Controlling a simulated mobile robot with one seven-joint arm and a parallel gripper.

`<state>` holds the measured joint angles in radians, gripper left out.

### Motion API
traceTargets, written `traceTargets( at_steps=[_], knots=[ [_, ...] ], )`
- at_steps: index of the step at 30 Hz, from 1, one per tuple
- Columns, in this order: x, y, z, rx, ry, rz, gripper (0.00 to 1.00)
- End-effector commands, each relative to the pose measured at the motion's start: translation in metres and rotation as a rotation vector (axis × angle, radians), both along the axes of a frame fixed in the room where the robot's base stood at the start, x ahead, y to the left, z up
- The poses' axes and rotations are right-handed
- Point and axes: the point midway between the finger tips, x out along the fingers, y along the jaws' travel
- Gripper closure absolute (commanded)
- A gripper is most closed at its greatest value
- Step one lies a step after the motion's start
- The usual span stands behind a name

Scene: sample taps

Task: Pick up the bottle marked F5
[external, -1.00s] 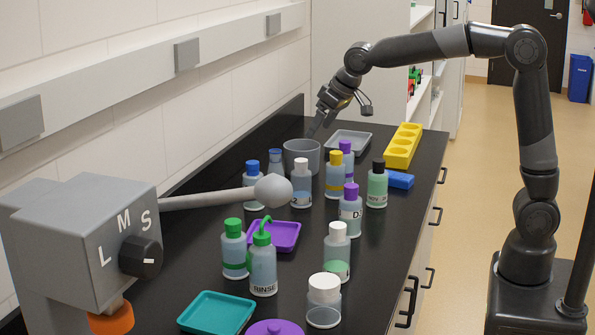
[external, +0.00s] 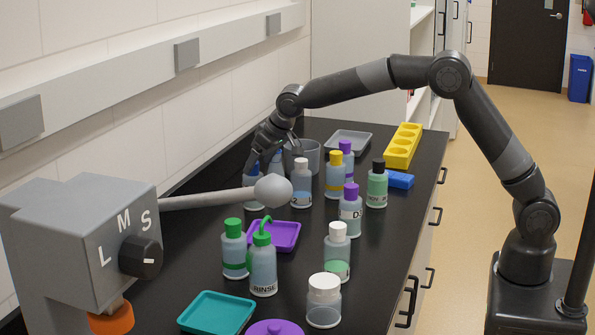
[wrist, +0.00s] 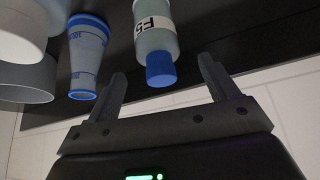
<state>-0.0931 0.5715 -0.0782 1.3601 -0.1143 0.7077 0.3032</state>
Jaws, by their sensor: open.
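The bottle marked F5 (wrist: 155,40), with a blue cap and white label, shows in the wrist view, inverted in the picture. Its cap lies between the two spread fingers of my gripper (wrist: 162,70), with gaps on both sides. My gripper is open and empty. In the external view my gripper (external: 268,151) reaches down at the far-left part of the bench, over the blue-capped bottle (external: 252,182), which it partly covers. The label is not readable there.
A blue-rimmed measuring vessel (wrist: 87,55) and a grey pot (wrist: 25,80) stand close beside the bottle. A white-capped bottle (external: 301,190) stands to the right. The tap's grey lever (external: 215,198) crosses in front. Several other bottles stand nearer the camera.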

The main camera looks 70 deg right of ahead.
Motion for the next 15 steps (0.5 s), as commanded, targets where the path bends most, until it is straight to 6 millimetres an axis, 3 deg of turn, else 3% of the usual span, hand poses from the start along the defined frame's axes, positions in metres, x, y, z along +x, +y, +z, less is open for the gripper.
traceTargets(
  at_steps=[15],
  knots=[
    [0.027,-0.007,-0.048,0.001,-0.001,0.000,0.21]
  ],
)
